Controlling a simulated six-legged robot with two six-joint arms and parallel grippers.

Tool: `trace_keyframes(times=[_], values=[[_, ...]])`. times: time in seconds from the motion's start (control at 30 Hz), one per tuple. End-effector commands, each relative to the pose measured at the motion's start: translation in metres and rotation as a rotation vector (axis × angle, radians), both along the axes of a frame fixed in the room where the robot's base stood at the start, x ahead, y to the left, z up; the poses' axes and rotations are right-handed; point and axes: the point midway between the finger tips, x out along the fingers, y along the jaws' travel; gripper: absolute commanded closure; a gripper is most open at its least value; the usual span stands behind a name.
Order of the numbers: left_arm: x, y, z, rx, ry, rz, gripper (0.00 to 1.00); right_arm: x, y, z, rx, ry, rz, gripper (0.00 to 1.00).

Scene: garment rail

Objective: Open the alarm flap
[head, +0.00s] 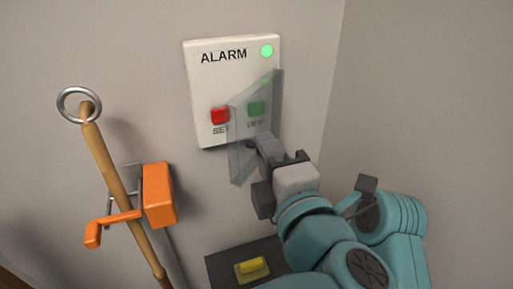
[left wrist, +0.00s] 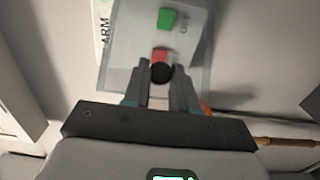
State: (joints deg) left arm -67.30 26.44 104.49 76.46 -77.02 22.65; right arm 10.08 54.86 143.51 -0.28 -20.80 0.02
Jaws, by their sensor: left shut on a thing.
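The white alarm panel (head: 205,75) is on the wall, with a lit green lamp (head: 267,51), a red button (head: 219,115) and a green button (head: 256,108). The clear flap (head: 240,165) stands partly open, its left edge swung out from the panel. My left gripper (head: 260,147) is at the flap's lower part and shut on its dark knob (left wrist: 161,72). In the left wrist view, both buttons show through the clear flap (left wrist: 130,50). My right gripper is not in view.
Left of the panel, an orange holder (head: 160,195) is on the wall by a wooden pole (head: 112,170) with a metal ring (head: 79,104). Below is a dark box (head: 225,266) with a yellow part (head: 252,268). A wall corner is close on the right.

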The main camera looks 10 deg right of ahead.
Motion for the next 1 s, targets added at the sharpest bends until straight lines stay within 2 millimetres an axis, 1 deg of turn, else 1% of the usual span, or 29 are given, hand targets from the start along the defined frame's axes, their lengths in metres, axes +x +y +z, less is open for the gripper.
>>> trace_keyframes(times=[0.03,0.2,0.67,0.7,0.73,0.77,1.0], values=[[-0.0010,-0.0037,0.0022,-0.001,-0.004,0.011,1.00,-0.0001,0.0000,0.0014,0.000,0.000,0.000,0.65],[-0.0029,-0.0081,0.0022,-0.003,-0.004,0.045,1.00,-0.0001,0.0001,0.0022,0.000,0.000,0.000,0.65],[-0.0034,-0.0104,0.0027,-0.003,-0.006,0.058,1.00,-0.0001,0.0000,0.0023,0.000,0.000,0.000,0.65],[-0.0033,-0.0103,0.0027,-0.004,-0.005,0.058,0.60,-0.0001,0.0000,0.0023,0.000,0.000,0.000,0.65],[-0.0033,-0.0102,0.0026,-0.004,-0.005,0.058,0.51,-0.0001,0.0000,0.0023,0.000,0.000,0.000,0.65],[-0.0033,-0.0102,0.0024,-0.003,-0.005,0.058,0.48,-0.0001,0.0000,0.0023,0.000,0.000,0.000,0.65],[-0.0034,-0.0099,0.0011,-0.002,-0.002,0.059,0.48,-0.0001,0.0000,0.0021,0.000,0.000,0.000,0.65]])
